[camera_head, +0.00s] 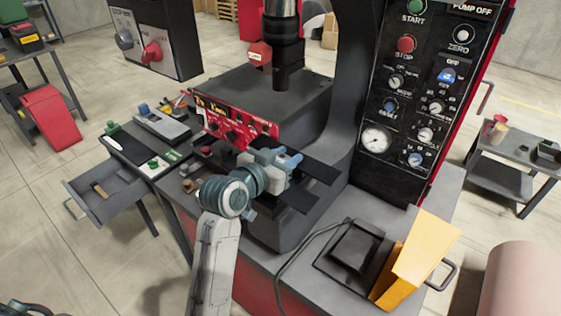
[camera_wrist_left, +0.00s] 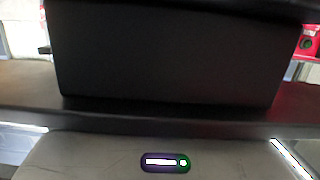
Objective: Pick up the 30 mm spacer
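I cannot make out a 30 mm spacer for certain in either view. A small tan piece (camera_head: 99,190) lies in the open grey drawer (camera_head: 112,203) at the left; it is too small to identify. My left gripper (camera_head: 321,189) is in front of the press, past the red-fronted box. Its two dark flat fingers are spread apart, with no object visible between them. In the left wrist view a large dark block (camera_wrist_left: 165,50) fills the middle, above a grey surface with a lit pill-shaped indicator (camera_wrist_left: 165,162). My right gripper is not seen.
The press's control panel (camera_head: 408,100) rises at the right. A yellow wedge-shaped part (camera_head: 418,258) and a black pad (camera_head: 355,250) sit on the bench below it. A side table (camera_head: 165,125) with small tools stands left. A cart (camera_head: 515,160) stands far right.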

